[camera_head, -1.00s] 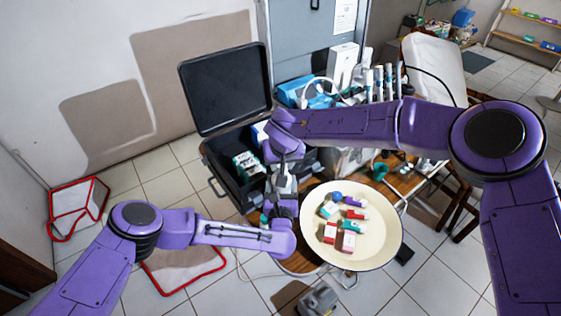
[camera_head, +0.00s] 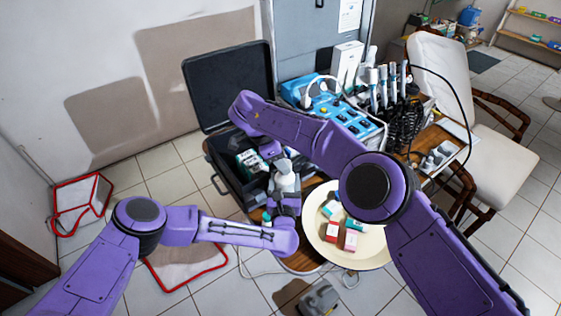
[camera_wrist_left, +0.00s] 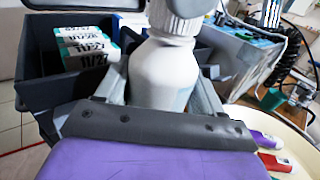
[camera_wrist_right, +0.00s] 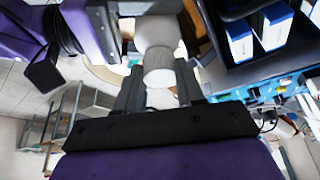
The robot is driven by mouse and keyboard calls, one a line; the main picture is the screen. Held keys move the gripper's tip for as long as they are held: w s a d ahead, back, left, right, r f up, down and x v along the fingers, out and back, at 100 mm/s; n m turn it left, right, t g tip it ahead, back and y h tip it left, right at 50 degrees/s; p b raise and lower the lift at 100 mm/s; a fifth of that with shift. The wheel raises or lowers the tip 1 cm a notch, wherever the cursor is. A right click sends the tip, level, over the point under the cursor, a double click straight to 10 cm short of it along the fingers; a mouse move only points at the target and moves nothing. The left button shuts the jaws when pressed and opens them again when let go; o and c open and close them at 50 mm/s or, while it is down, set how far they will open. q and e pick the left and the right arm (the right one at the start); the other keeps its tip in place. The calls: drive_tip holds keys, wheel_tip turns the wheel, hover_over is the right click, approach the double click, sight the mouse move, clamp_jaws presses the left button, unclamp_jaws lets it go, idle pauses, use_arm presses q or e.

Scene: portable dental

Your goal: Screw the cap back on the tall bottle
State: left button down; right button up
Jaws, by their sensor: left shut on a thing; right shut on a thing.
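The tall white bottle (camera_head: 286,178) stands roughly upright in my left gripper (camera_head: 286,206). In the left wrist view the fingers close on both sides of the bottle (camera_wrist_left: 162,78). The white ribbed cap (camera_wrist_left: 183,18) is at the bottle's mouth, partly cut off by the top edge; I cannot tell how tightly it sits. My right gripper (camera_head: 274,156) is above, at the cap. In the right wrist view its fingers are shut on the white cap (camera_wrist_right: 158,70). The cap is barely distinguishable in the head view.
An open black case (camera_head: 225,180) with labelled boxes is just behind and left of the bottle. A round cream tray (camera_head: 320,245) with small coloured boxes is at the right. A blue dental unit (camera_head: 345,122) stands behind. The floor at the left is mostly free.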

drive_tip(key=o, duration=1.1)
drive_tip(key=shift+r, duration=0.1)
